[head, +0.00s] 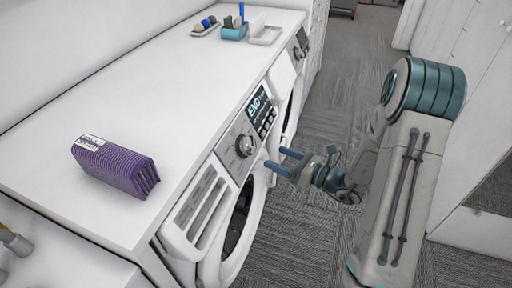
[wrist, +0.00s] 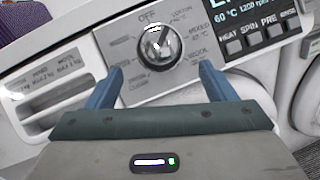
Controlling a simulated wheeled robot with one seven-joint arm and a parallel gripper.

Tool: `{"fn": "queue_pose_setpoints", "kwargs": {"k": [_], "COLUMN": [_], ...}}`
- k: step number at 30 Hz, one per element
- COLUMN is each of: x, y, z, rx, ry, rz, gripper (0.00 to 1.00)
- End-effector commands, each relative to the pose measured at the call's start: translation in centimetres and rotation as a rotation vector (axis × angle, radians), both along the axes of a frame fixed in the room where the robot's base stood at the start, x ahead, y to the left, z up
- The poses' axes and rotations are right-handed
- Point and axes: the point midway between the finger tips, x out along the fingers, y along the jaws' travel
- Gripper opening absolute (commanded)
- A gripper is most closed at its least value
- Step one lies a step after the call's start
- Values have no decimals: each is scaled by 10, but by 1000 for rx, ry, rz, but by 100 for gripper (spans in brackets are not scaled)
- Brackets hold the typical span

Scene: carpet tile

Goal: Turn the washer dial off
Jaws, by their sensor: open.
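The washer dial (head: 245,146) is a round silver knob on the washer's front control panel. In the wrist view the dial (wrist: 160,46) sits at upper middle, with printed labels around it and "OFF" above it. A display reading "END" (head: 258,103) and a group of buttons lie to its right. My gripper (head: 281,160) is open and empty, in front of the panel, to the right of and a little below the dial. In the wrist view its two blue fingers (wrist: 162,88) point toward the panel, below the dial and to either side of it, apart from it.
A purple folded cloth (head: 115,167) lies on the white counter (head: 150,90). A blue holder (head: 234,32) and trays stand at its far end. The detergent drawer (head: 197,208) is left of the dial, and the round door (head: 240,222) is below.

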Motion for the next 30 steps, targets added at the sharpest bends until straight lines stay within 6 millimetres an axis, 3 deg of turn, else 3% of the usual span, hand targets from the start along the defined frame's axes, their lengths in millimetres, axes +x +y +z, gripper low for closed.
{"fn": "queue_pose_setpoints", "kwargs": {"k": [6, 12, 25, 26, 30], "x": [24, 39, 45, 45, 45], "y": [42, 67, 76, 76, 76], "z": [2, 1, 0, 0, 0], "rx": [0, -2, -1, -1, -1], "ry": [-1, -1, -1, -1, 0], "rz": [5, 4, 2, 2, 1], "gripper": [77, 77, 77, 74, 35]}}
